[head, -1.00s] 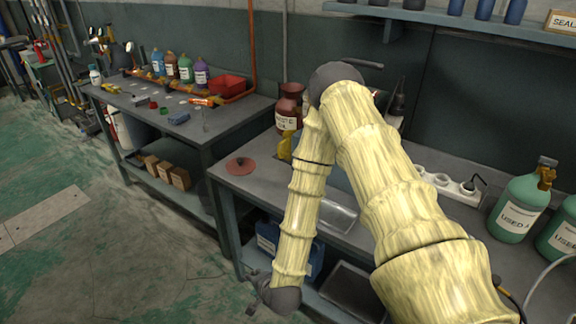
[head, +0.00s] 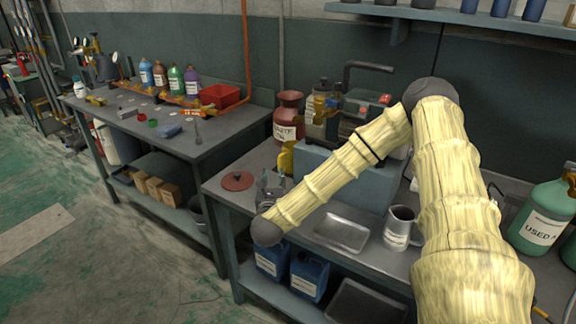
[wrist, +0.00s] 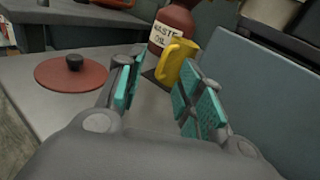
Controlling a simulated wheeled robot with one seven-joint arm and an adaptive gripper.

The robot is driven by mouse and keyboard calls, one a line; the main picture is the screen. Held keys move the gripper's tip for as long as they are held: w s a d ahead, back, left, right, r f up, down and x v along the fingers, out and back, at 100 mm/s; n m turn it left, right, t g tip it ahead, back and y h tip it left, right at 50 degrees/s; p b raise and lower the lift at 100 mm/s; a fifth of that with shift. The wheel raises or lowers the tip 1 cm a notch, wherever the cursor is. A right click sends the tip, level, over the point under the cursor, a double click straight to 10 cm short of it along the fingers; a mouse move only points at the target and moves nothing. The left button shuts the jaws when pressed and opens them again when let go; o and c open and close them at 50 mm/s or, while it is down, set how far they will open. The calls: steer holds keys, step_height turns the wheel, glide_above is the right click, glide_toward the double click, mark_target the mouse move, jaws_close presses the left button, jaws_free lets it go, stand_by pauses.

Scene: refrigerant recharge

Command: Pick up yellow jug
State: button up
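The yellow jug (wrist: 173,62) stands upright on a small dark pad on the workbench, in front of the waste oil container (wrist: 172,27). In the head view the jug (head: 286,158) shows as a yellow patch just behind my gripper (head: 271,180). In the wrist view my gripper (wrist: 160,88) is open, with teal-padded fingers spread apart and nothing between them. The jug is beyond the fingertips, nearer the right finger, which hides part of its lower right side. I see no contact with the jug.
A red disc with a dark knob (wrist: 72,71) lies left of the gripper. A blue-grey box (head: 345,180) stands right of the jug. A metal tray (head: 342,232) and a grey mug (head: 401,228) are on the bench's front part. A second table (head: 215,130) is at left.

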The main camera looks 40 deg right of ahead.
mark_target(279, 165)
steer(key=f+b, duration=0.2)
steer(key=shift+w+d+f+m+b, duration=0.1)
steer(key=shift+d+f+m+b, duration=0.2)
steer(key=shift+d+f+m, duration=0.1)
steer(key=shift+w+d+f+h, duration=0.15)
steer(key=shift+w+f+h, duration=0.05)
steer(key=shift+w+h, duration=0.1)
steer(key=x, duration=0.5)
steer(key=shift+d+p, duration=0.2)
steer(key=shift+p, duration=0.15)
steer(key=x, duration=0.2)
steer(key=p+x, duration=0.1)
steer(key=x, duration=0.1)
steer(key=shift+s+d+r+p, duration=0.1)
steer(key=shift+d+r+p, duration=0.1)
steer(key=shift+d+p, duration=0.1)
steer(key=shift+w+d+f, duration=0.1)
steer(key=shift+w+d, duration=0.1)
steer(key=shift+w, duration=0.2)
jaws_close()
